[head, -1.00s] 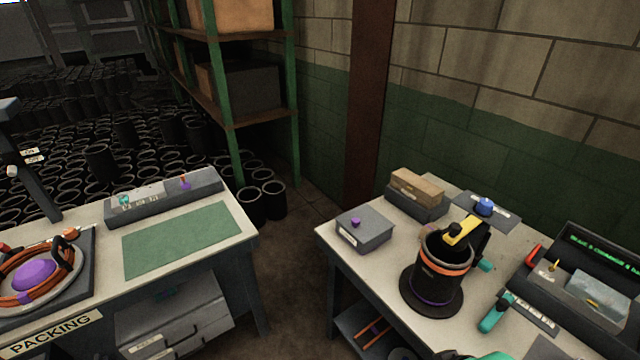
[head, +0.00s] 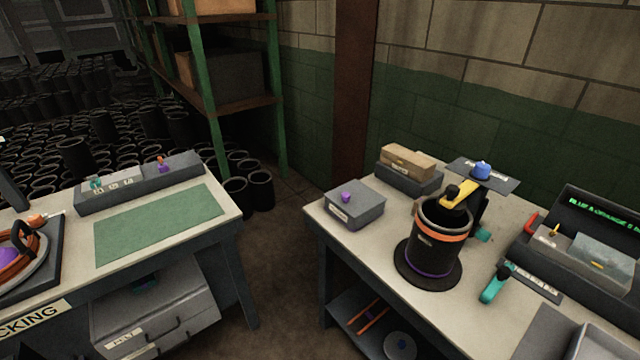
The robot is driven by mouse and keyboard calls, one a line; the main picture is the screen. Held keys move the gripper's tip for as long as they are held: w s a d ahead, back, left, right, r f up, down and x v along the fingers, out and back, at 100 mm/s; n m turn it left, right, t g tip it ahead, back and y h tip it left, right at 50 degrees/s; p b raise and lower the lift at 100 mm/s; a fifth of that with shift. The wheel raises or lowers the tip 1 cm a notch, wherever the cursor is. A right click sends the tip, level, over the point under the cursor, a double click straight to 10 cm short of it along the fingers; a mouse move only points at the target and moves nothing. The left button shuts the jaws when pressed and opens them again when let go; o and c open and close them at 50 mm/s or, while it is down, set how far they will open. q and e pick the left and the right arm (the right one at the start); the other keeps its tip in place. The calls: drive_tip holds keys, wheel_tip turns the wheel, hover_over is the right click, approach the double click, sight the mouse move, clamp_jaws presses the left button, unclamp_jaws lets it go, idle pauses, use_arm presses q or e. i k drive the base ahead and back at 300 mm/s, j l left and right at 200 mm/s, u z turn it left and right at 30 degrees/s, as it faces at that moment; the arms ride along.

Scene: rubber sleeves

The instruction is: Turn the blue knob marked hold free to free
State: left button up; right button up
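The blue knob (head: 481,170) sits on a dark plate (head: 505,183) at the back of the right-hand table, near the wall. A small pale label lies beside it, but its text and the knob's setting are too small to read. In front of the knob stands a black sleeve (head: 440,245) with an orange band and a purple band, on a round dark base. A yellow-and-black arm piece (head: 460,195) lies over the sleeve's top, close to the knob. Neither of my grippers is in view.
A grey box with a purple knob (head: 346,197) stands at the right table's left corner. A cardboard box (head: 408,161) is left of the blue knob. A teal-handled tool (head: 496,283) and a dark console (head: 585,245) lie to the right. Floor between the tables is clear.

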sight(481, 170)
drive_tip(key=i+l+z, duration=0.15)
drive_tip(key=l+z, duration=0.25)
drive_tip(key=i+l+z, duration=0.2)
drive_tip(key=z, duration=0.25)
